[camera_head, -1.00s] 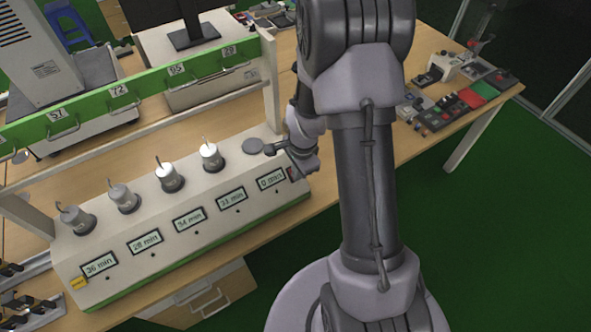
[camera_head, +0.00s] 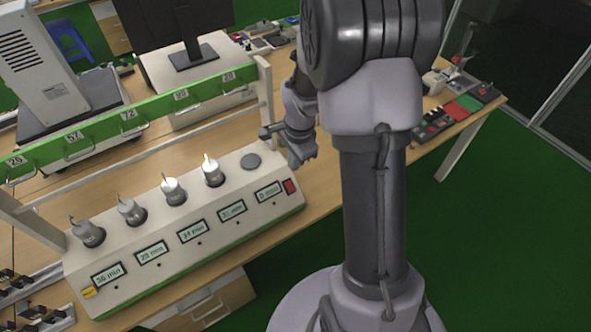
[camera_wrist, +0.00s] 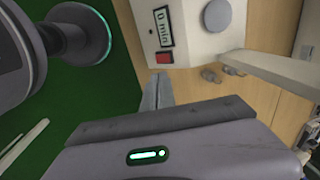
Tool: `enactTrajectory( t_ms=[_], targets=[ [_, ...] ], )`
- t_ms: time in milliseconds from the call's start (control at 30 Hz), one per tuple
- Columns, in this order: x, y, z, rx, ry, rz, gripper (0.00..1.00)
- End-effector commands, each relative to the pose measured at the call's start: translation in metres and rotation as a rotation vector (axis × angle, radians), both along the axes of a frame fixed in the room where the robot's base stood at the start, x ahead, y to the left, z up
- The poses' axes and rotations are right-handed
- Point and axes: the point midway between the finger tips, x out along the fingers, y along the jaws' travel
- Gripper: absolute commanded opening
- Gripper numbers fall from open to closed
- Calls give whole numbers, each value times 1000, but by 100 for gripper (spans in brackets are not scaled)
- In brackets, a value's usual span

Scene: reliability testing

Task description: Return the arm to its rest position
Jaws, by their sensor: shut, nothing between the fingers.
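My gripper (camera_head: 267,132) is shut and empty. In the head view it hangs just above and behind the right end of the white testing station (camera_head: 215,262), apart from it. In the wrist view my closed fingers (camera_wrist: 157,92) point toward the station's end with its "0 min" display (camera_wrist: 163,26) and red button (camera_wrist: 164,57). My arm is folded upright in front of the camera and hides part of the table behind it.
Several white cylinders stand in the station's sockets; the rightmost round spot (camera_head: 250,161) is empty. A green numbered rail (camera_head: 105,128) runs behind it. A monitor (camera_head: 190,55) stands farther back. Small devices (camera_head: 460,105) lie at the table's right end. Green floor is clear at right.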

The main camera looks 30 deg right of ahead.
Motion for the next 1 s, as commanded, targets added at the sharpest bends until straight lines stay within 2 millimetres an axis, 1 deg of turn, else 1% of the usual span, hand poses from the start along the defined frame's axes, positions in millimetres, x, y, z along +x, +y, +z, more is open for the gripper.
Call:
enactTrajectory(
  t_ms=[67,467,533,567,667,700,767,800,833,867,900,1000],
  targets=[
    [1,0,3,0,1,0,0],
    [1,0,3,0,1,-1,0],
    [0,2,5,-1,-4,8,0],
    [0,5,10,-4,-11,25,0],
    [-9,30,43,-28,-68,160,0],
    [-19,46,62,-42,-103,249,0],
    [-42,74,89,-69,-160,399,0],
    [-62,92,103,-89,-198,503,0],
    [-77,105,111,-103,-227,581,0],
    [-93,116,118,-119,-256,654,0],
    [-114,130,123,-139,-292,749,0],
    [-157,155,127,-186,-369,940,0]
  ],
)
